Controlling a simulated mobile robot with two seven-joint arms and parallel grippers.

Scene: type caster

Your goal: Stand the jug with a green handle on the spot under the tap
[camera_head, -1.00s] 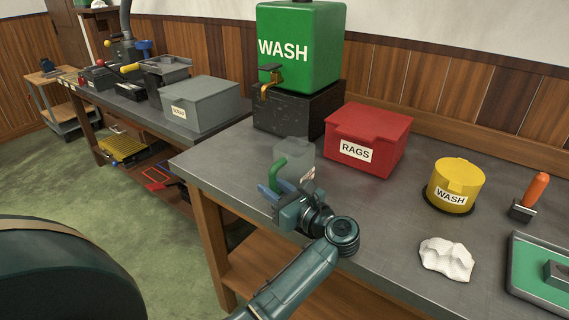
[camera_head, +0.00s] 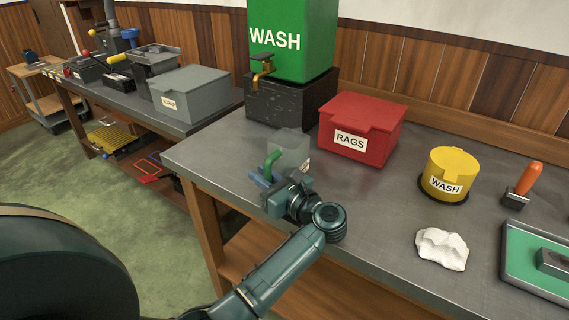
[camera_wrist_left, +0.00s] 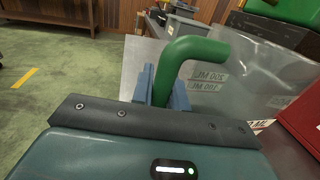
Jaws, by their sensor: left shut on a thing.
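The clear jug (camera_head: 291,146) has a green handle (camera_head: 271,162) on its left side. In the head view it is near the left front of the bench, in front of the black block and tap. My left gripper (camera_head: 262,178) is shut on the handle, which also shows between the blue fingers in the left wrist view (camera_wrist_left: 183,62). The jug's base is partly hidden behind my gripper, so I cannot tell whether it touches the bench. The brass tap (camera_head: 263,68) sticks out of the green WASH tank (camera_head: 291,38), behind and above the jug. The spot itself is not clearly visible. My right gripper is not in view.
The tank stands on a black block (camera_head: 290,101). A red RAGS box (camera_head: 361,128) is right of the jug. A yellow WASH tub (camera_head: 450,174), a white rag (camera_head: 442,248) and a green tray (camera_head: 535,262) lie further right. Grey bench top (camera_head: 390,185) is clear between them.

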